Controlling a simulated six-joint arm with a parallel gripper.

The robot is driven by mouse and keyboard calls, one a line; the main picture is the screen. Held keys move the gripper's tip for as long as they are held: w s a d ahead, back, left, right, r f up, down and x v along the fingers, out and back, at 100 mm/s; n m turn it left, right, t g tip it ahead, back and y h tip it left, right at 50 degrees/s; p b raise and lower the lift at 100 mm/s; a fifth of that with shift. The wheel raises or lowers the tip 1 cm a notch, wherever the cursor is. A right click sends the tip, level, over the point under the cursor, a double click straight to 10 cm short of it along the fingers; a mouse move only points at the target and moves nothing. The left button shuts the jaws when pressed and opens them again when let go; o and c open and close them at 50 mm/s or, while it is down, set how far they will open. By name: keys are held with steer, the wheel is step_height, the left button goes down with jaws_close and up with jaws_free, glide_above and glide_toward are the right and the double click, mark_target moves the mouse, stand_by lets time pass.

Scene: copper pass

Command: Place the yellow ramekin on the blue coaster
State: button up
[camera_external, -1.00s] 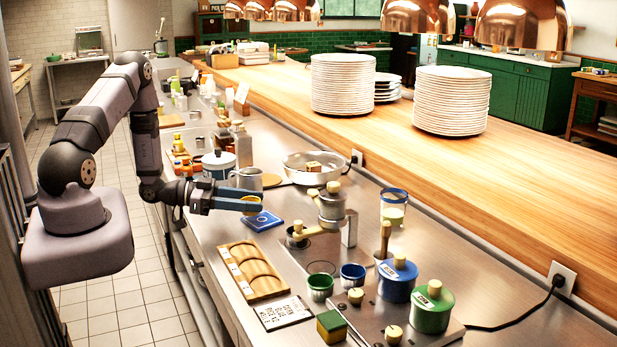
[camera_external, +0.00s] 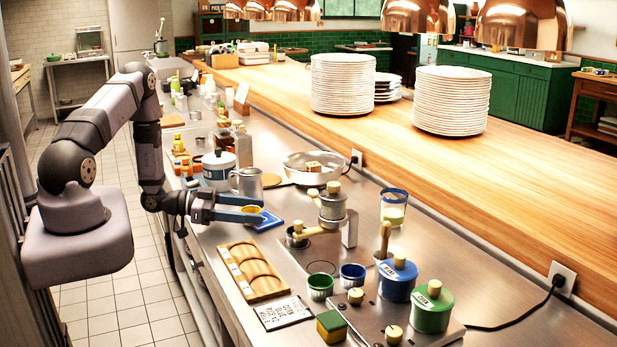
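The blue coaster (camera_external: 268,222) lies flat on the steel counter, left of the coffee grinder-like metal pot. My gripper (camera_external: 254,213) is low over the coaster, its blue fingers pointing right and covering part of it. The yellow ramekin (camera_external: 252,209) shows as a small yellow rim at the fingertips, mostly hidden by the fingers. It appears held between them. I cannot tell whether its base touches the coaster.
A wooden rack (camera_external: 262,283) with curved slots lies in front of the coaster. A grey mug (camera_external: 247,182) and a steel pan (camera_external: 300,174) stand behind. The metal pot (camera_external: 332,206) stands to the right. Blue (camera_external: 397,281) and green (camera_external: 431,309) canisters stand at the front right.

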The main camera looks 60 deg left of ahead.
steer(key=shift+r, duration=0.25)
steer(key=shift+s+a+f, duration=0.1)
steer(key=shift+s+a, duration=0.1)
steer(key=shift+s, duration=0.1)
steer(key=b+v, duration=0.3)
steer(key=v, duration=0.8)
steer(key=shift+s, duration=0.15)
